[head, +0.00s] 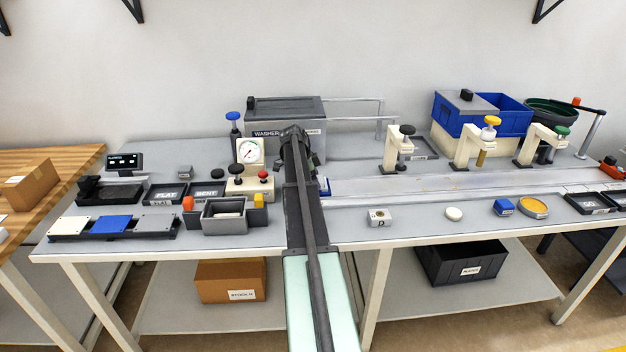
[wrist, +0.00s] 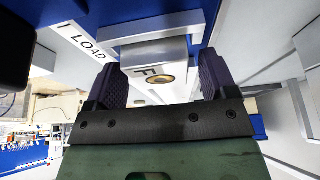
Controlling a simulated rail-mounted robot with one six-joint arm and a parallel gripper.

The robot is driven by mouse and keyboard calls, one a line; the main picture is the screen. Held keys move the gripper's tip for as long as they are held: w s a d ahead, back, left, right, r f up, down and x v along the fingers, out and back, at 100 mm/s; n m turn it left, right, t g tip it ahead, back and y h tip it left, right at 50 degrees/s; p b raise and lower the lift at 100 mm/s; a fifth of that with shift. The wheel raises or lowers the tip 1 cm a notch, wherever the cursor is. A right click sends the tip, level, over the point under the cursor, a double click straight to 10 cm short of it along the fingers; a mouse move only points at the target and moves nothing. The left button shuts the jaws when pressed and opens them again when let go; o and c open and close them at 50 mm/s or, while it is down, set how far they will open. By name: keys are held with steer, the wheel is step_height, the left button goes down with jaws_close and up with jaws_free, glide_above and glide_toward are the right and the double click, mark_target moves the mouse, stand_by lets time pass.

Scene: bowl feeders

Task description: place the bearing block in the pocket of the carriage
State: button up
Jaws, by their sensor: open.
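In the wrist view my gripper (wrist: 165,82) is open, with its two dark ribbed fingers pointing away from the camera. Between the fingers shows a pale block (wrist: 150,52) with a letter F and a round brass-coloured bore on its face; I cannot tell whether either finger touches it. The block is close to a blue part (wrist: 150,26), which may be the carriage; whether the block sits in a pocket is hidden. A similar grey block marked D (head: 379,218) stands on the bench right of my arm.
A LOAD label (wrist: 88,42) lies left of the block. In the head view, a gauge (head: 250,151) and grey box (head: 224,228) stand left of my arm. A washer (head: 284,110) is behind it. Cream clamp stands (head: 470,150) rise at right beyond a long rail.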

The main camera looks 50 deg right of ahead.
steer(key=p+v, duration=1.1)
steer(key=v, duration=0.1)
steer(key=a+n, duration=0.3)
steer(key=a, duration=0.4)
steer(key=w+a+n+t, duration=0.1)
steer(key=a+n, duration=0.2)
steer(key=a, duration=0.5)
steer(key=w+a+n, duration=0.1)
steer(key=a+n, duration=0.1)
steer(key=a, duration=0.5)
steer(key=shift+a+f+n+t, duration=0.2)
steer(key=shift+n+t, duration=0.1)
steer(key=shift+n, duration=0.1)
steer(key=s+a+n+y, duration=0.1)
steer(key=s+a+n, duration=0.3)
steer(key=a, duration=0.7)
steer(key=s+a+n+t+y, duration=0.1)
steer(key=s+a+n, duration=0.3)
steer(key=a+n, duration=0.4)
steer(key=s+a+n, duration=0.5)
steer(key=a+n, duration=0.2)
steer(key=a, duration=0.8)
steer(key=shift+a+f+t+y, duration=0.3)
steer(key=shift+t+y, duration=0.1)
